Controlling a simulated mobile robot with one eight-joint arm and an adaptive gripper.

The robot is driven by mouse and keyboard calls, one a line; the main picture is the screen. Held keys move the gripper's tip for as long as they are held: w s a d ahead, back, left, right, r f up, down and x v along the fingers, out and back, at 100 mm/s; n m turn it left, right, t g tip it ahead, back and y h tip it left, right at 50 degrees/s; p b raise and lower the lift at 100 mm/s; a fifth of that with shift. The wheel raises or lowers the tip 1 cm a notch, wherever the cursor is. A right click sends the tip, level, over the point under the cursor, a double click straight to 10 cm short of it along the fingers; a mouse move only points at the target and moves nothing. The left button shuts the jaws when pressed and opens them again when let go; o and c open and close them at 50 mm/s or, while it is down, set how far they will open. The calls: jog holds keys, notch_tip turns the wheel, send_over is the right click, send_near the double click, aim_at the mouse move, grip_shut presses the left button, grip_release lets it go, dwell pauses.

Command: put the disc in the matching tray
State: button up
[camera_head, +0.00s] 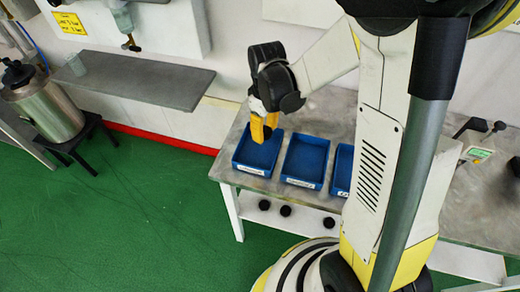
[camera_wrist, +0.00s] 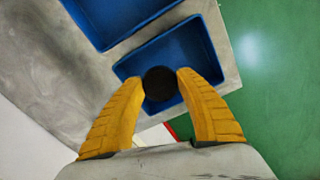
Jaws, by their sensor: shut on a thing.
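My gripper (camera_head: 264,131) is above the leftmost blue tray (camera_head: 251,170) on the metal table, pointing down. In the wrist view, the yellow fingers of my gripper (camera_wrist: 160,81) are shut on a black round disc (camera_wrist: 160,84). Behind the disc, the same tray (camera_wrist: 204,61) shows, and no other object is visible in it. A second blue tray (camera_head: 303,183) stands to its right. A third blue tray (camera_head: 341,170) is partly hidden by my arm. The trays carry white front labels, too small to read.
Black round pieces (camera_head: 264,204) (camera_head: 286,211) (camera_head: 329,222) sit on the white lower shelf (camera_head: 300,222). A grey wall shelf (camera_head: 140,80) and a metal canister (camera_head: 48,108) on a black stool stand to the left. The green floor at left is clear.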

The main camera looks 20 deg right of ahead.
notch_tip(320, 180, down, 4)
jog(key=shift+f+b, duration=0.1)
jog(key=shift+b, duration=1.1)
jog(key=o, duration=1)
jog(key=shift+o, duration=0.2)
jog(key=shift+r, duration=0.2)
notch_tip(320, 180, up, 12)
jog(key=shift+f, duration=0.1)
